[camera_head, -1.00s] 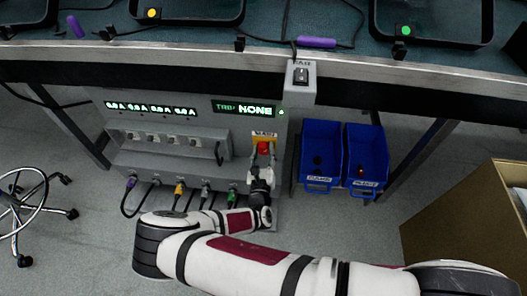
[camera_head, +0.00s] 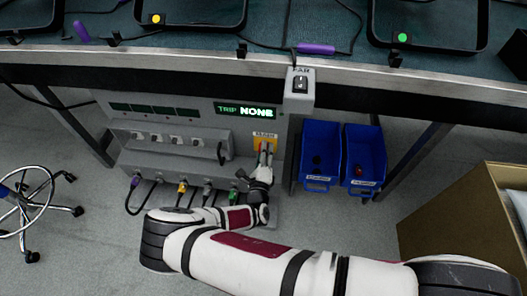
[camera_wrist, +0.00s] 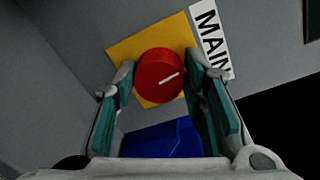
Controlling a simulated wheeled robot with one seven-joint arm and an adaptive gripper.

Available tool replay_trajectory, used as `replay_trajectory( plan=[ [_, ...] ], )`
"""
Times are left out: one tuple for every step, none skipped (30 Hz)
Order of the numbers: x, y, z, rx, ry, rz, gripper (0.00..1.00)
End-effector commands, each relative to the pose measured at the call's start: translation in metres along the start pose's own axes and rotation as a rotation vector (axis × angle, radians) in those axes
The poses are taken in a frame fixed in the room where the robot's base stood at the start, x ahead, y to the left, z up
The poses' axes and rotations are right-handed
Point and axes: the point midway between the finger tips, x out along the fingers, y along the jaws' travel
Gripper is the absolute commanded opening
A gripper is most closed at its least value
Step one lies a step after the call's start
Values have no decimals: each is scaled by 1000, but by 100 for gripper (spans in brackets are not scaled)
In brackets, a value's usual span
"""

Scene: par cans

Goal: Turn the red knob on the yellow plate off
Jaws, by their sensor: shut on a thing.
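The red knob (camera_wrist: 158,76) sits on the yellow plate (camera_wrist: 126,46), with a white MAIN label (camera_wrist: 211,38) along the plate's edge in the wrist view. A white line on the knob's face slants toward that label. My gripper (camera_wrist: 161,82) has one finger on each side of the knob and is shut on it. In the head view my gripper (camera_head: 265,153) is at the yellow plate (camera_head: 264,137) on the grey panel, and its fingers mostly cover the knob.
The grey panel (camera_head: 180,128) hangs under the bench, its TRIP NONE display (camera_head: 246,111) lit and its row of small displays (camera_head: 152,110) dark. Cables run below. Two blue bins (camera_head: 322,140) are right of the panel. A cardboard box (camera_head: 465,205) stands at right.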

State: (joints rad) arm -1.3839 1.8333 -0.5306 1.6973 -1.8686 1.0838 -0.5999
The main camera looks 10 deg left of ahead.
Motion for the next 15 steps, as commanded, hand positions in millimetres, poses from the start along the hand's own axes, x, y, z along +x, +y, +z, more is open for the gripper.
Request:
replay_trajectory(
  plan=[
    [0,0,0,-44,3,1,10],
    [0,1,0,-72,4,1,10],
    [0,1,0,-111,7,2,10],
    [0,1,0,-139,9,3,10],
    [0,1,0,-168,11,4,10],
    [0,2,0,-205,13,4,10],
    [0,2,0,-233,15,5,10],
    [0,2,0,-260,16,5,10],
    [0,2,0,-296,19,6,10],
    [0,2,0,-322,20,6,10],
    [0,2,0,-347,22,6,10],
    [0,2,0,-379,24,6,10],
    [0,3,0,-402,26,6,10],
    [0,3,0,-425,27,7,10],
    [0,3,0,-453,29,7,10]
  ],
)
